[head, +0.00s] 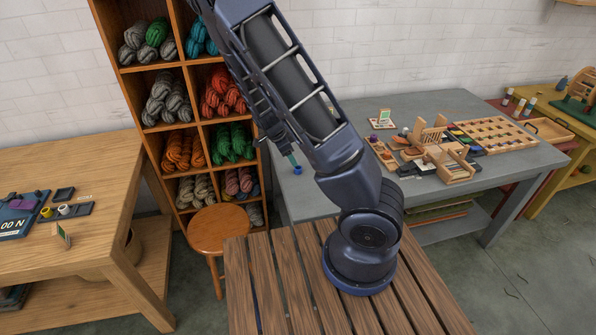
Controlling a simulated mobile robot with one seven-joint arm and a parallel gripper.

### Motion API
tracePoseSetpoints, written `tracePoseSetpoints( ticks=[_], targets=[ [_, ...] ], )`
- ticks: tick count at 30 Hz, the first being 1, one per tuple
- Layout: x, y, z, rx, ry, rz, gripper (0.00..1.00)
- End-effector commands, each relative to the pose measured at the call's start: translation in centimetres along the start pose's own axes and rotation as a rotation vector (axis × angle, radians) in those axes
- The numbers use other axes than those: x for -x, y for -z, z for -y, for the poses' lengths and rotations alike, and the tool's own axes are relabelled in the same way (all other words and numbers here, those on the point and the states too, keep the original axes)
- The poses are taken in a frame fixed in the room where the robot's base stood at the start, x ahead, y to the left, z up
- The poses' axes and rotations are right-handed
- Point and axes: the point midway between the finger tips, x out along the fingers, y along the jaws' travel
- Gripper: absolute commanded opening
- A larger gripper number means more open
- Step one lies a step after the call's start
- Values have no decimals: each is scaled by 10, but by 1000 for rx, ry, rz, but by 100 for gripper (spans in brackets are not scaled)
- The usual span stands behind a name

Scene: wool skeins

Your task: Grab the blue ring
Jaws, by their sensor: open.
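A small blue object (297,170), which looks like the blue ring, is near the left edge of the grey table (345,122). It is small, so I cannot make out its hole. My gripper (292,159) points down just above it, partly hidden behind my own arm. The gripper is open, and its tip looks very close to the blue object. I cannot tell whether they touch or whether the fingers are around it.
A wooden shelf (199,124) of wool skeins stands behind, with a round stool (219,229) before it. Wooden racks and a slotted board (497,134) fill the grey table's right part. A wooden table (100,165) at left holds a dark tray with small spools.

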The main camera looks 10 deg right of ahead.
Motion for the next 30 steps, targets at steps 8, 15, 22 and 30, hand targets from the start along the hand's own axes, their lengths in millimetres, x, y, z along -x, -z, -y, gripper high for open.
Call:
tracePoseSetpoints(
  ticks=[8,15,22,30],
  targets=[
    [-16,0,0,1,0,0,55],
    [-38,2,-3,0,-3,-1,55],
    [-62,2,-3,0,-1,0,55],
    [-67,1,-3,2,0,1,55]
  ],
)
